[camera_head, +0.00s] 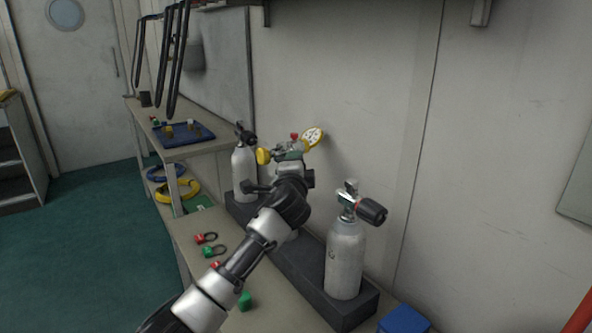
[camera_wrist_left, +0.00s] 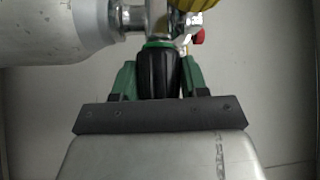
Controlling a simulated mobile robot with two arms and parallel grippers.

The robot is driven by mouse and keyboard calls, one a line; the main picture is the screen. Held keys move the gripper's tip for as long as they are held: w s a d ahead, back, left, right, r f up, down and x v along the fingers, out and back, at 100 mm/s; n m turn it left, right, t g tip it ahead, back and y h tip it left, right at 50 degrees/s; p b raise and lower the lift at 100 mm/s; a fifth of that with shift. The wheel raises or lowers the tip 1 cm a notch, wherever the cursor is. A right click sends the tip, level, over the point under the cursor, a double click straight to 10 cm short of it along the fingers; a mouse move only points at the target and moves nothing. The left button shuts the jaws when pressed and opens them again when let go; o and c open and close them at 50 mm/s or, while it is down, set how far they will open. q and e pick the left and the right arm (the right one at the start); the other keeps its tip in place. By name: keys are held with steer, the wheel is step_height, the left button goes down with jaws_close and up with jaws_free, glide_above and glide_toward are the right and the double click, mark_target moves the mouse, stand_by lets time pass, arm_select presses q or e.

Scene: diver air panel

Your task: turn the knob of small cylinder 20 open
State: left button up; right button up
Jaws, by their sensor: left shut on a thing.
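My left gripper (camera_head: 291,156) reaches across from the lower left to the valve of the middle small cylinder. In the left wrist view its green fingers (camera_wrist_left: 158,78) are shut on a black ribbed knob (camera_wrist_left: 158,70), one finger on each side. The knob sits on a chrome valve (camera_wrist_left: 160,18) of a pale cylinder (camera_wrist_left: 55,30). A yellow part and a red knob (camera_wrist_left: 198,37) show beside the valve. In the head view my arm hides most of this cylinder. I cannot read a number 20. My right gripper is not in view.
A grey cylinder (camera_head: 345,262) with a black knob stands right, another cylinder (camera_head: 244,172) left, in a dark rack (camera_head: 358,312). A yellow-rimmed gauge (camera_head: 312,137) is by the wall. Red and green padlocks (camera_head: 213,251) lie on the bench. A blue box (camera_head: 404,320) is lower right.

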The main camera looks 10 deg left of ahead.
arm_select(q)
steer(key=shift+f, duration=0.1)
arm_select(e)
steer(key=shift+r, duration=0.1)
arm_select(q)
steer(key=o, duration=0.9)
steer(key=shift+s, duration=0.2)
steer(key=s, duration=0.3)
steer(key=s+p, duration=0.1)
steer(key=s, duration=0.3)
steer(key=s+d, duration=0.1)
steer(key=s, duration=0.2)
steer(key=shift+s+f, duration=0.2)
steer(key=shift+f, duration=0.15)
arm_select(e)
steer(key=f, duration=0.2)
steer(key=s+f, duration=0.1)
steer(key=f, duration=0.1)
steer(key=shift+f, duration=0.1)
